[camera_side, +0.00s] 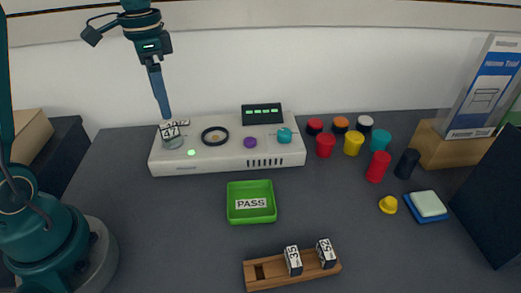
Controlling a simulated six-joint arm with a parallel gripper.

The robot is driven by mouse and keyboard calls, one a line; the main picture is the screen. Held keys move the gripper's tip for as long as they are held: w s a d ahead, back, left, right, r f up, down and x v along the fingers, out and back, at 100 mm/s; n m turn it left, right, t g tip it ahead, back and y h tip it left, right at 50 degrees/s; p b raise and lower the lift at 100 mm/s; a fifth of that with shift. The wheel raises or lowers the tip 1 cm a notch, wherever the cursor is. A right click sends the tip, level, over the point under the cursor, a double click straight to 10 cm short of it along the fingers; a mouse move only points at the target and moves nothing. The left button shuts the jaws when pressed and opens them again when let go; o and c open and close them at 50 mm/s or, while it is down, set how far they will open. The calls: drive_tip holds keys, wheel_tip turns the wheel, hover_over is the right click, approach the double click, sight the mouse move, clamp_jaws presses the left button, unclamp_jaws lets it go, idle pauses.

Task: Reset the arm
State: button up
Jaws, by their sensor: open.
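My gripper (165,114) hangs from the upper left, its dark blue fingers pointing down. It is open, seen edge-on, with its tips just above a small block marked 47 (170,130). I cannot tell whether the tips touch the block. The block sits on a round pad (173,143) at the left end of a white instrument (225,163). A green light (191,153) glows on the instrument beside the pad.
A green PASS tray (262,190) stands mid-table. A wooden rack (292,281) at the front holds blocks marked 35 (293,261) and 52 (326,253). Several coloured cylinders (378,166) stand at the right, near a sign (485,88). The table's left middle is clear.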

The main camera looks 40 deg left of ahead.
drive_tip(key=s+d+r+t, duration=0.3)
drive_tip(key=s+d+r, duration=0.3)
drive_tip(key=d, duration=0.3)
drive_tip(key=s+d+f+n+t, duration=0.2)
drive_tip(key=s+d+f+n, duration=0.1)
drive_tip(key=s, duration=0.3)
drive_tip(key=shift+s+f+n+t, duration=0.15)
drive_tip(key=shift+f+n+t, duration=0.15)
drive_tip(key=shift+f+n, duration=0.4)
drive_tip(key=shift+r, duration=0.15)
